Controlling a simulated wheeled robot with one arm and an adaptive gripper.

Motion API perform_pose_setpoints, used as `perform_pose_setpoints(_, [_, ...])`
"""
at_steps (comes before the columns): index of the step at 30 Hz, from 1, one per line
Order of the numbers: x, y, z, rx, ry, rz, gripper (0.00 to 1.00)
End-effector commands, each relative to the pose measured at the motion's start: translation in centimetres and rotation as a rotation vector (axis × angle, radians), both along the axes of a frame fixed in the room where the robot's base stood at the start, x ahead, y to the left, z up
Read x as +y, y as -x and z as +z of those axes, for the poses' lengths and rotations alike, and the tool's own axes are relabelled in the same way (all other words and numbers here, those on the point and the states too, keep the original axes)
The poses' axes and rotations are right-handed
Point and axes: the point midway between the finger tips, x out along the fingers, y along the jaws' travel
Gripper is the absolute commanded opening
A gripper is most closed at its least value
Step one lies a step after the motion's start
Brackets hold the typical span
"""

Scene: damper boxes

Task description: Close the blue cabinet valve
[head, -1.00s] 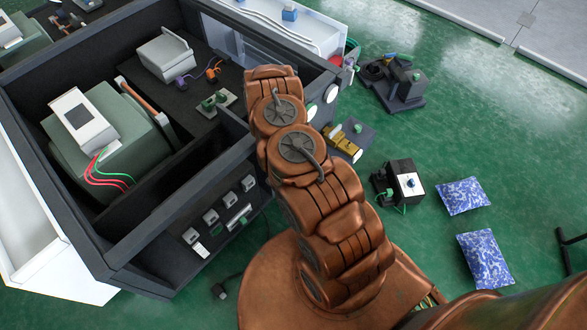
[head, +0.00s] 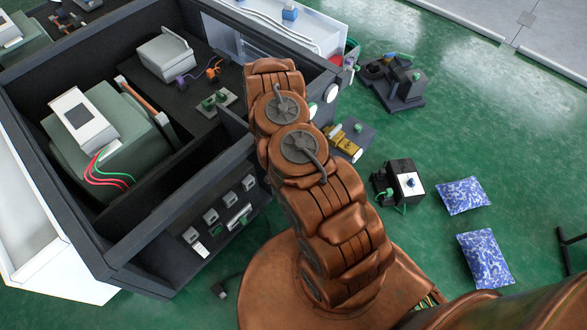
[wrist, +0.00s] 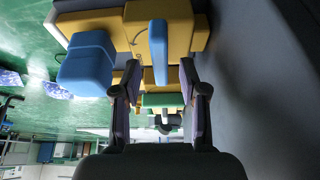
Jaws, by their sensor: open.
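The blue valve lever (wrist: 158,52) shows in the wrist view as an upright flat handle on a yellow valve body (wrist: 110,22). A blue block (wrist: 88,66) sits at the left of the yellow body. My gripper (wrist: 158,75) is open, with one dark finger on each side of the lever's lower end. I see gaps between the lever and both fingers, and cannot tell how deep the lever sits between them. In the head view my copper arm reaches to the dark cabinet's right side and hides my gripper and this valve.
The dark cabinet (head: 140,232) has an open top with a green unit (head: 130,145) inside. A small yellow fitting on a dark base (head: 348,140), a black box (head: 402,180) and two blue-white cushions (head: 463,196) lie on the green floor at the right.

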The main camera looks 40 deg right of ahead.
Motion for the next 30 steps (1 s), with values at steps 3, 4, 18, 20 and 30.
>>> perform_pose_setpoints(3, [0.5,0.0,1.4,-0.002,0.002,0.001,0.43])
perform_pose_setpoints(4, [0.6,0.0,1.7,-0.003,0.001,0.000,0.43])
perform_pose_setpoints(18, [2.8,0.6,6.8,-0.001,-0.001,0.000,0.43])
perform_pose_setpoints(20, [3.0,0.7,7.4,0.000,-0.001,-0.001,0.43])
perform_pose_setpoints(30, [3.7,0.8,9.2,-0.002,0.001,-0.001,0.43])
